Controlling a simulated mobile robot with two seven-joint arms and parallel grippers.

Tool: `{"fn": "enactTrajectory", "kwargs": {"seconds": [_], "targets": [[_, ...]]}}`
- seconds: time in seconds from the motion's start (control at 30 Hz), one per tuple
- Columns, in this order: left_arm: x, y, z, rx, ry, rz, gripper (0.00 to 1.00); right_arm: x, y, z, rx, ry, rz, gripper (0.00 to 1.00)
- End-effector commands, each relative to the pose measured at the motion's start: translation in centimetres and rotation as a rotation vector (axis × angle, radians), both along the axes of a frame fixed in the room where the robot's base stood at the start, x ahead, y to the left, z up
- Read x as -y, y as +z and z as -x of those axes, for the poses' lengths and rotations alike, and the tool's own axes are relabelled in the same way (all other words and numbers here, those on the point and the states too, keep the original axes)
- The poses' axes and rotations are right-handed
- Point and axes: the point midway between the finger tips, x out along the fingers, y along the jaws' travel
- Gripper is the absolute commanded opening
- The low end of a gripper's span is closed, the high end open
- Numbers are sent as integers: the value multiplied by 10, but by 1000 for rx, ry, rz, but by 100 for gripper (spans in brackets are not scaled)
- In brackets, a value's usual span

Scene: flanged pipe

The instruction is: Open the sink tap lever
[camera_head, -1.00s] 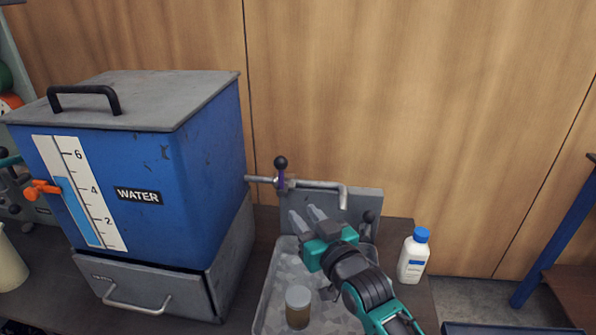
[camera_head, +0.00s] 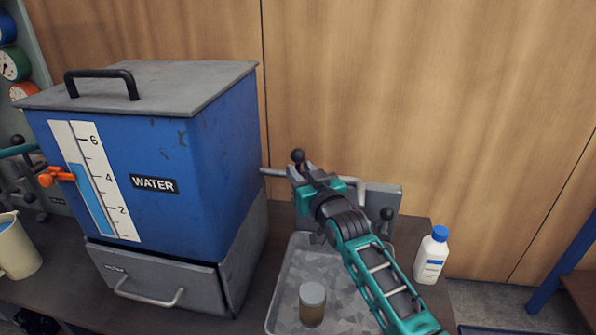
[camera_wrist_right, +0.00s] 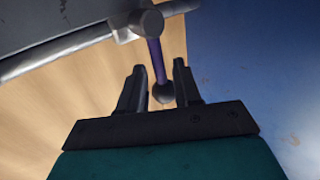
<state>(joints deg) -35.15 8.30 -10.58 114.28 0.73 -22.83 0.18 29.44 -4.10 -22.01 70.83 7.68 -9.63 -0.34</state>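The sink tap lever has a purple stem and a black ball knob (camera_head: 298,156), standing up from the tap's grey pipe (camera_head: 352,183). In the right wrist view, the purple stem (camera_wrist_right: 157,60) and the black ball (camera_wrist_right: 163,92) show between the two fingers. My right gripper (camera_head: 300,172) is at the lever, just below the ball in the head view. In the right wrist view my right gripper (camera_wrist_right: 159,66) is open, with gaps visible between fingers and lever. The gripper hides the lever's base in the head view. My left gripper is not seen.
A blue water tank (camera_head: 220,150) stands close left of the tap. The metal sink tray (camera_head: 285,290) holds a lidded jar (camera_head: 312,305). A second black-knobbed lever (camera_head: 387,214) and a white bottle (camera_head: 431,257) are at the right. A wooden wall is behind.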

Motion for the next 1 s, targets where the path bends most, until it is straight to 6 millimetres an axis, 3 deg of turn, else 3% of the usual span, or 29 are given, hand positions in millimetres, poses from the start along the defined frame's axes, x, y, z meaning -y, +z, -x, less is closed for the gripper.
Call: {"fn": "enactTrajectory", "kwargs": {"seconds": [0.23,0.63,1.0], "targets": [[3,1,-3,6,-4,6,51,-8,-1,-19,0,0,-1,33],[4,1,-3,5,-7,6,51,-9,0,-22,0,0,-1,32],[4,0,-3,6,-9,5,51,-9,0,-22,0,0,-1,0]]}}
